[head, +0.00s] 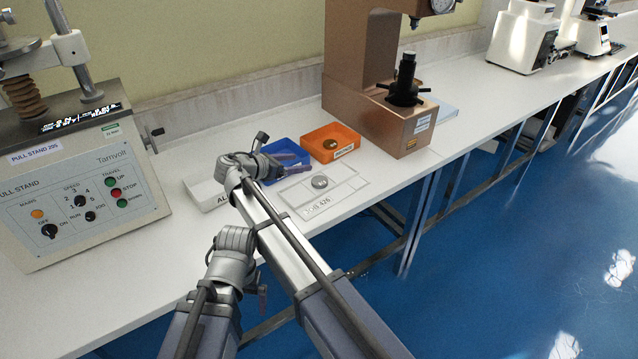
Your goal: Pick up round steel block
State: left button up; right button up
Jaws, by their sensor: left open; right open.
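The round steel block (320,182) is a small silver disc lying flat on a pale outlined rectangle (343,191) on the white bench, in front of the orange tray. My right gripper (292,160) is open over the blue tray, up and to the left of the steel block and apart from it. My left gripper (262,292) is low in the picture by the bench's front edge, far from the block. It is open, but only a small part of it shows beside my arm.
An orange tray (318,153) holds a brass-coloured round piece (331,144). A blue tray (284,147) and a white tray (205,194) stand left of it. A brown hardness tester (352,90) stands behind right; a pull stand (75,185) is at left. Bench right of the block is clear.

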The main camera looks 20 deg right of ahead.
jog(key=b, duration=0.8)
send_near(320, 180)
jog(key=shift+w+d+f+b, duration=0.45)
jog(key=shift+d+f+b, duration=0.15)
jog(key=shift+d+f, duration=0.1)
jog(key=shift+r+b+x, duration=0.15)
jog(key=shift+b+x, duration=0.25)
jog(key=shift+x, duration=1.05)
jog(key=shift+r+b+x, duration=0.1)
jog(key=shift+b+x, duration=0.3)
jog(key=shift+x, duration=1.05)
jog(key=shift+s, duration=0.1)
grip_shut()
